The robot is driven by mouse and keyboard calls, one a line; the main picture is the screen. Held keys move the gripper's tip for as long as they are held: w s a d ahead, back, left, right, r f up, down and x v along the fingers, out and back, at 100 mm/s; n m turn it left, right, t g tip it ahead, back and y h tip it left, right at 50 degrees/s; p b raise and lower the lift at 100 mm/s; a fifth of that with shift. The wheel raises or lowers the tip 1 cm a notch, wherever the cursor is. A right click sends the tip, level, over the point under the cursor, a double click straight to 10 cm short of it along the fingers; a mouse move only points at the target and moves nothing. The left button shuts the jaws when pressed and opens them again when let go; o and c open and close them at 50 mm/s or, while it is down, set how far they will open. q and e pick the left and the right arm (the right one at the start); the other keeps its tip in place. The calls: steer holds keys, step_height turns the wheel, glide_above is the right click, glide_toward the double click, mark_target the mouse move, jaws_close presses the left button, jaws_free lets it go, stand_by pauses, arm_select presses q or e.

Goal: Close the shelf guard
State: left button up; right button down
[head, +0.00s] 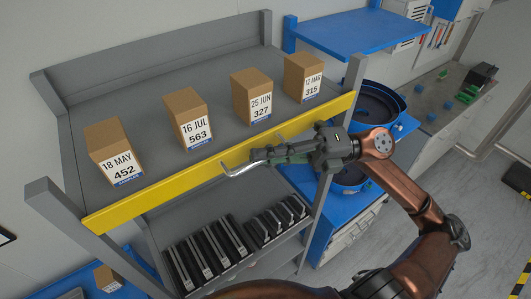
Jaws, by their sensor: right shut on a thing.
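The yellow shelf guard (150,195) is a long bar across the front of the upper grey shelf (150,77), from the left post to the right post. A thin silver handle (234,171) shows in front of the bar near its middle. My right gripper (262,158) comes in from the right and is shut on the handle, its fingers covering part of it.
Several labelled cardboard boxes (184,104) stand in a row behind the guard. Black units (207,245) fill part of the lower shelf. A blue table (345,33) and round dark-blue bins (376,105) stand to the right. Open floor (487,225) lies at the lower right.

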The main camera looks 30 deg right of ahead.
steer(key=shift+w+r+m, duration=0.1)
steer(key=shift+r+m, duration=0.1)
steer(key=shift+m, duration=0.2)
steer(key=c, duration=2.1)
jaws_free()
steer(key=shift+o, duration=0.3)
steer(key=shift+d, duration=0.1)
steer(key=r+v, duration=0.1)
steer(key=v, duration=1.1)
steer(key=shift+f, duration=0.4)
